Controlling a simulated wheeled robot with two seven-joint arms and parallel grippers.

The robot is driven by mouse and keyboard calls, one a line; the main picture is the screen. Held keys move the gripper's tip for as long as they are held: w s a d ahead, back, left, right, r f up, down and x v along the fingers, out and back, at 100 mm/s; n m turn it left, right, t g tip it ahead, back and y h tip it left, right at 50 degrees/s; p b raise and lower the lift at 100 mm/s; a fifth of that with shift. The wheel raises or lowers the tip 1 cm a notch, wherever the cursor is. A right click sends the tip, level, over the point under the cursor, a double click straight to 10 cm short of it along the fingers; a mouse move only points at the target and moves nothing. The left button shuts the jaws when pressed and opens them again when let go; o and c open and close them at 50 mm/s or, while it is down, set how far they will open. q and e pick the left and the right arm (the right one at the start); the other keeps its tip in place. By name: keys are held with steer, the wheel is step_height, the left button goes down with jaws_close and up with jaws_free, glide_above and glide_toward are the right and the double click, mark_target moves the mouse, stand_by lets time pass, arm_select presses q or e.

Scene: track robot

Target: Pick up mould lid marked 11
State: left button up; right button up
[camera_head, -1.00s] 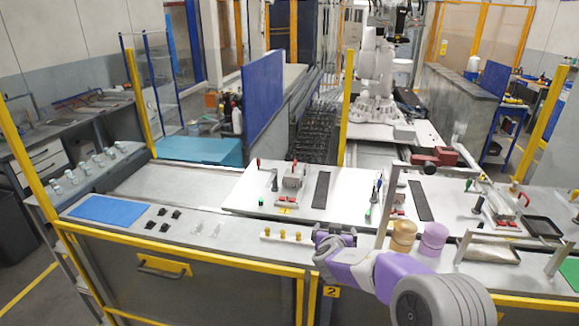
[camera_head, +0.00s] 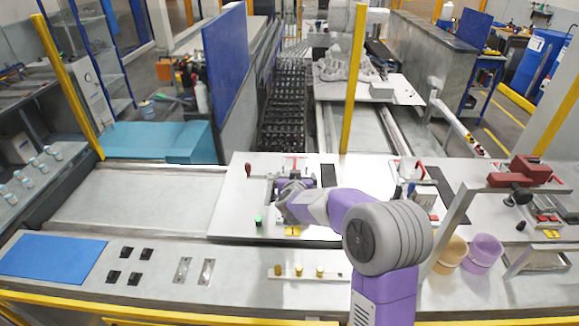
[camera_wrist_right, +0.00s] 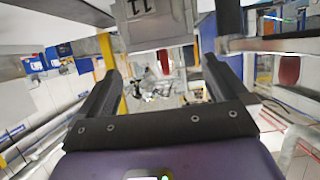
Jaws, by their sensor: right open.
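The mould lid marked 11 (camera_wrist_right: 158,28) is a grey metal block at the top middle of the right wrist view, its dark marking partly cut off by the frame edge. My right gripper (camera_wrist_right: 164,70) is open, its two black fingers spread and nothing held between them. The lid lies ahead of the fingertips, roughly between their lines. In the head view my right gripper (camera_head: 284,196) is over the white worktop panel (camera_head: 235,215), and my arm and gripper hide most of what is there. My left gripper is not in view.
Gold (camera_head: 452,250) and purple (camera_head: 484,252) round pieces sit right of my arm. A blue mat (camera_head: 52,257), black blocks and metal plates lie at the front left. The bare table left of the panel is clear.

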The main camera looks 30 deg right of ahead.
steer(key=shift+w+d+f, duration=0.25)
steer(key=shift+w+d, duration=0.1)
steer(key=shift+w, duration=0.05)
steer(key=p+x, duration=0.1)
steer(key=x, duration=0.1)
steer(key=p+x, duration=0.1)
steer(key=x, duration=0.1)
steer(key=shift+w+a, duration=0.25)
steer(key=shift+w, duration=0.05)
steer(key=shift+w+d+f, duration=0.15)
steer(key=shift+w+d, duration=0.05)
steer(key=c, duration=1.2)
steer(key=shift+c, duration=0.8)
